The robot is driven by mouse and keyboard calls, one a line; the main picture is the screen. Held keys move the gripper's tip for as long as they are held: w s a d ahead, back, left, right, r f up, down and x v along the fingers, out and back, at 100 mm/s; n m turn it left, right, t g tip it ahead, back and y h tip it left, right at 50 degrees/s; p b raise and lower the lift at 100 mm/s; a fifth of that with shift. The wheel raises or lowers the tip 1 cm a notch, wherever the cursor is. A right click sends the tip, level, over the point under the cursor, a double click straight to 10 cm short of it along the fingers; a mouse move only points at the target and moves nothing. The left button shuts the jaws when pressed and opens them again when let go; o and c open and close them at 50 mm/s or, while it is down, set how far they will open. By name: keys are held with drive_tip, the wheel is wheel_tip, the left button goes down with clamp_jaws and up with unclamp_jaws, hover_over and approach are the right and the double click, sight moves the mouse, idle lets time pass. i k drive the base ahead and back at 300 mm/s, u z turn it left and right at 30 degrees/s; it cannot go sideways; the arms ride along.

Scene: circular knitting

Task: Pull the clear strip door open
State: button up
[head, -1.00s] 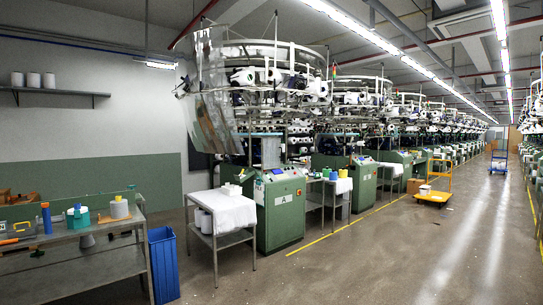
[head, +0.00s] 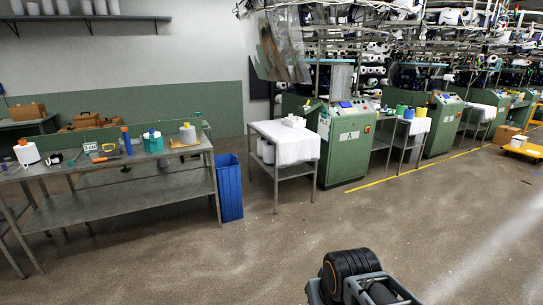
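A curved clear panel (head: 284,46), made of see-through strips, hangs at the left front of the ring of the first knitting machine (head: 345,142), which is marked A. A smaller clear sheet (head: 341,80) hangs lower, above the green control cabinet. I cannot tell from here which of the two is the door, or see a handle. A dark ribbed part of my own arm shows at the bottom edge, well apart from the machine. My gripper's fingers are not in view.
A white-covered side table (head: 264,131) stands left of cabinet A, below the curved panel. A blue bin (head: 229,187) and a grey workbench (head: 117,209) with cones and tools stand further left. The concrete floor (head: 240,262) in front is clear. More machines run off right.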

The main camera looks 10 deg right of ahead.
sight(344, 76)
drive_tip(key=z, duration=0.65)
drive_tip(key=i, duration=2.6)
drive_tip(key=z, duration=0.55)
drive_tip(key=i, duration=2.85)
drive_tip(key=u, duration=0.3)
